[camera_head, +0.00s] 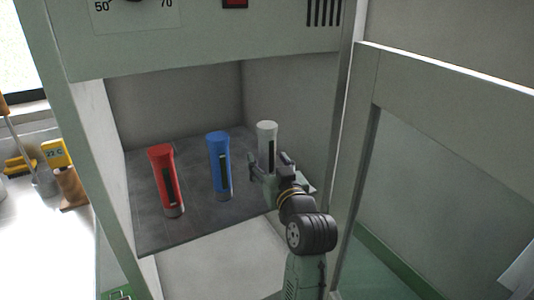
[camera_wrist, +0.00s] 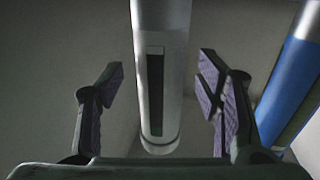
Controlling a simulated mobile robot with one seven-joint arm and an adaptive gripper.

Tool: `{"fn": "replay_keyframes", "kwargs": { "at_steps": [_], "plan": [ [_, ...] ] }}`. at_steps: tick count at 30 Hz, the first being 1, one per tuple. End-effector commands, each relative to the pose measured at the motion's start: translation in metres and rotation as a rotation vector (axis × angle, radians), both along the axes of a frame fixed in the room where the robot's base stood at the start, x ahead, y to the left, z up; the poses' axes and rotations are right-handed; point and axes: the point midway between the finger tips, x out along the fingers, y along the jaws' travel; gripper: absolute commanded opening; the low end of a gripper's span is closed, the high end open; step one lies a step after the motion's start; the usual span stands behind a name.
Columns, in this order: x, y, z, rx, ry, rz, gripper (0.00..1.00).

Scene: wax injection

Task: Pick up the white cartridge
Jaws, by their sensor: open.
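The white cartridge (camera_head: 267,142) stands upright at the right of the shelf inside the cabinet. It has a dark slot down its front. My gripper (camera_head: 269,163) is open in front of it, its fingers toward the cartridge. In the wrist view the white cartridge (camera_wrist: 163,55) lies between the two spread fingers of my gripper (camera_wrist: 160,82), with a visible gap on each side. The gripper hides the cartridge's lower part in the head view.
A blue cartridge (camera_head: 219,160) and a red cartridge (camera_head: 163,175) stand to the left on the dark shelf (camera_head: 196,217). The blue one also shows close to the right finger in the wrist view (camera_wrist: 297,85). An open glass door (camera_head: 440,180) is at the right.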

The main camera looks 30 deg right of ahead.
Motion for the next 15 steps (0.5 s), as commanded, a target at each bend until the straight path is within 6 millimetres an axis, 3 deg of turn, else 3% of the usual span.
{"fn": "replay_keyframes", "kwargs": {
  "at_steps": [4,11,15],
  "plan": [
    [0.014,-0.0032,0.0017,-0.002,0.0,0.0,0.59],
    [0.0158,-0.0035,0.0005,-0.002,-0.001,0.0,0.59],
    [0.0156,-0.0034,0.0005,-0.002,-0.001,0.0,0.51]
  ]
}}
